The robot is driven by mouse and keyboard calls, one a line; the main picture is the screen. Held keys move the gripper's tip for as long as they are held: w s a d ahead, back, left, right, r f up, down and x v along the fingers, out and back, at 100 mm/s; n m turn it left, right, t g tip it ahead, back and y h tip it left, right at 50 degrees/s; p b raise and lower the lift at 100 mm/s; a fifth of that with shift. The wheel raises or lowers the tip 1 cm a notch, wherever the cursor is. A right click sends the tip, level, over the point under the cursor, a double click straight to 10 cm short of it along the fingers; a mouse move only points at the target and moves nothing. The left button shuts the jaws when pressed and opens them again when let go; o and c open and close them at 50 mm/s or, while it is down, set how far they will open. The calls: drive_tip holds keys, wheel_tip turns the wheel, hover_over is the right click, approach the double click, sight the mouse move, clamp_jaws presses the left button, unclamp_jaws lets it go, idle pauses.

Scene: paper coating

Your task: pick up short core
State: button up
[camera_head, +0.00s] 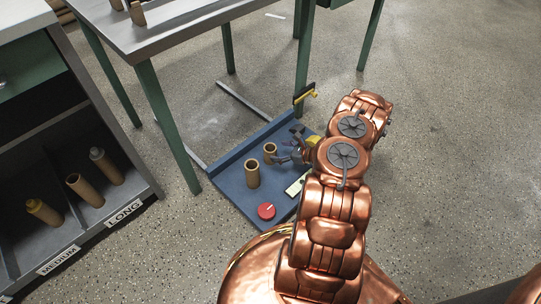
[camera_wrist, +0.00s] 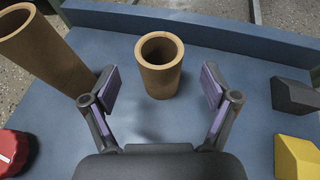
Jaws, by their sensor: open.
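The short core (camera_wrist: 160,80) is a brown cardboard tube standing upright on the blue tray (camera_head: 228,192). In the wrist view it stands between and just beyond the two fingertips of my gripper (camera_wrist: 160,90), apart from both. My gripper is open and empty. In the head view the short core (camera_head: 270,155) stands just left of my gripper (camera_head: 280,159), which my arm partly hides. A taller brown core (camera_head: 252,175) stands beside it on the tray, and it shows at the upper left of the wrist view (camera_wrist: 45,50).
A red round knob (camera_head: 266,211) sits at the tray's front. Yellow (camera_wrist: 297,157) and dark (camera_wrist: 294,95) blocks lie at the wrist view's right. A green-legged table (camera_head: 165,115) stands over the tray's left side. A shelf (camera_head: 125,215) with cores stands at left.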

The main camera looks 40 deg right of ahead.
sight(266, 148)
drive_tip(key=shift+b+x, duration=1.05)
drive_tip(key=shift+x, duration=1.35)
drive_tip(key=shift+r, duration=0.15)
drive_tip(key=c, duration=1.3)
drive_tip(key=shift+o, duration=0.2)
drive_tip(key=shift+r, duration=0.15)
